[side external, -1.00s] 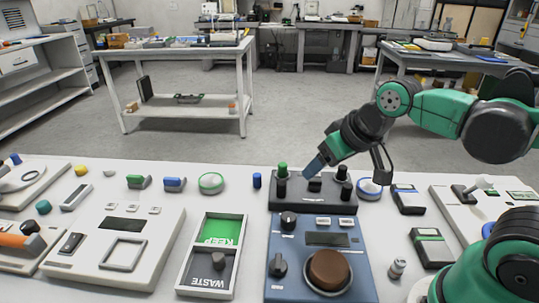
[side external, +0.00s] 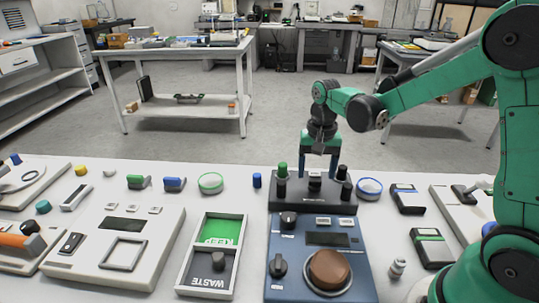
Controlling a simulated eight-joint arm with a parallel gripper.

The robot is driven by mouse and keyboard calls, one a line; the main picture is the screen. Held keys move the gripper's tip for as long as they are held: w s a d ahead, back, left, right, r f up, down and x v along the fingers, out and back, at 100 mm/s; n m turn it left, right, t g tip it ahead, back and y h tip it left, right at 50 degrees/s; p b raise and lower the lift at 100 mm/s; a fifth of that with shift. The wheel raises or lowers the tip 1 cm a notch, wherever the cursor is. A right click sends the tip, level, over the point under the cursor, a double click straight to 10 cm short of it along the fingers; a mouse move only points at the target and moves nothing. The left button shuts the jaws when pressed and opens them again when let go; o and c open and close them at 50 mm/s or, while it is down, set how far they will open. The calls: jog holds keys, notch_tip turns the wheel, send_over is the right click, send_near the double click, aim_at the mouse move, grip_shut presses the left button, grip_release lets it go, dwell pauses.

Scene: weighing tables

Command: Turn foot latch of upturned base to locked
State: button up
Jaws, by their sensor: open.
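The upturned base (side external: 313,202) is a dark block with its feet pointing up, standing behind the blue scale. One foot at its left has a green top (side external: 282,169); the other corner feet are dark. A small dark piece with a lighter top (side external: 315,180) sits at the middle of the base, possibly the foot latch; its setting is too small to read. My gripper (side external: 319,173) points straight down over the base. Its blue fingers are apart, on either side of the middle piece as seen here; contact cannot be told.
The blue scale (side external: 286,246) with a brown round weight (side external: 329,270) stands in front. A KEEP/WASTE tray (side external: 209,288) is to the left. A blue-rimmed white dish (side external: 369,188) and handheld devices lie to the right. Clear white tabletop (side external: 235,183) shows left of the base.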

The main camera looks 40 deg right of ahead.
aim_at(315, 184)
jog(key=shift+f, duration=1.25)
grip_shut()
